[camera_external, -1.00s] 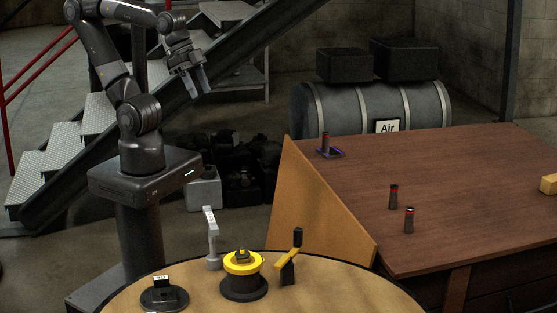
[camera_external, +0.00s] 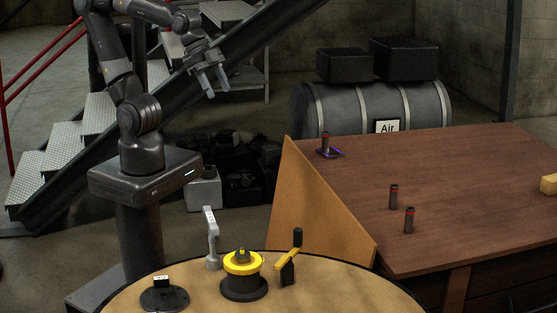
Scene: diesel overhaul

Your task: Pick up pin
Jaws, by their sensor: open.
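My gripper (camera_external: 217,91) is open and empty, raised in the air at the upper left with its fingers pointing down, in front of the stairs. It is well apart from both tables. Two small dark upright cylinders with red bands stand on the brown desk, one a little farther back (camera_external: 394,197) and one nearer (camera_external: 409,220). A third dark cylinder (camera_external: 325,143) stands on a small purple-edged base (camera_external: 331,153) at the desk's far left corner. They look pin-like, but I cannot tell which one is the pin.
The round table (camera_external: 215,299) in front holds a yellow-and-black round fixture (camera_external: 243,275), a grey upright tool (camera_external: 211,238), a yellow-handled piece (camera_external: 288,258) and a black disc (camera_external: 164,297). A slanted wooden panel (camera_external: 310,215) edges the brown desk (camera_external: 470,195). A yellow block (camera_external: 549,184) lies at right.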

